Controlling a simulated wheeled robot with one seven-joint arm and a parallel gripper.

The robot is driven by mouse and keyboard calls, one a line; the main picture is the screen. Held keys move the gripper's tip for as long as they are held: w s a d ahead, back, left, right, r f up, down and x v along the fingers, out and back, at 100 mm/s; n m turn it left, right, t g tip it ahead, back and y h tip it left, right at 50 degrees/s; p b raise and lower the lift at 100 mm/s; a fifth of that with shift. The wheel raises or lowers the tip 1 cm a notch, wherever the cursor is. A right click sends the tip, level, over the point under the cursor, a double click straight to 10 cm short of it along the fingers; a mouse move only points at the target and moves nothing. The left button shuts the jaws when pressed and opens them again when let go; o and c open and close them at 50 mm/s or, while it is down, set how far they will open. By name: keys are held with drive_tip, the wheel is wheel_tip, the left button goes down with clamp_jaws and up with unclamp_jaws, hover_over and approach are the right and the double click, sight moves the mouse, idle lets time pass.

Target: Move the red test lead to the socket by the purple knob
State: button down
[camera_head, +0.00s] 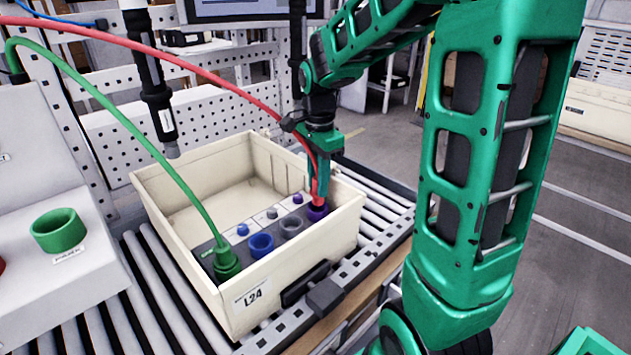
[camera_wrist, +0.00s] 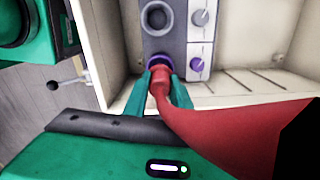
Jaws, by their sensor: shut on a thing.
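The red test lead (camera_head: 205,71) arches in from the upper left down to my gripper (camera_head: 320,180). In the wrist view my gripper (camera_wrist: 164,86) is shut on the lead's red plug (camera_wrist: 160,82), with a green finger on each side. The plug's tip is at the purple-rimmed socket (camera_head: 316,212), which also shows in the wrist view (camera_wrist: 159,61). The plug hides much of the socket, so I cannot tell how deep it sits. The purple knob (camera_head: 297,198) is beside that socket, and also shows in the wrist view (camera_wrist: 196,64).
The panel stands in a cream crate (camera_head: 186,166) on a roller conveyor (camera_head: 136,305). A green lead (camera_head: 130,128) runs to a green plug (camera_head: 227,261) in the panel. Blue (camera_head: 260,245) and grey (camera_head: 291,227) sockets lie between. A sloped box with a green ring (camera_head: 58,230) stands left.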

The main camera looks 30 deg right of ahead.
drive_tip(key=shift+f, duration=1.95)
idle(0.4)
drive_tip(key=c, duration=1.4)
unclamp_jaws()
wheel_tip(320, 180, up, 11)
drive_tip(key=shift+w+f, duration=0.1)
drive_tip(key=shift+f, duration=0.05)
drive_tip(key=s+d+f+n, duration=0.1)
drive_tip(key=s+n, duration=0.3)
drive_tip(key=s, duration=0.4)
drive_tip(key=s+d+f+n, duration=0.1)
drive_tip(key=s+f+n, duration=0.2)
drive_tip(key=s, duration=0.5)
drive_tip(key=s+d+f+n, duration=0.1)
drive_tip(key=s+n, duration=0.3)
drive_tip(key=s, duration=0.5)
drive_tip(key=shift+d+f+n, duration=0.3)
drive_tip(key=shift+d+f, duration=0.1)
drive_tip(key=shift+d, duration=0.05)
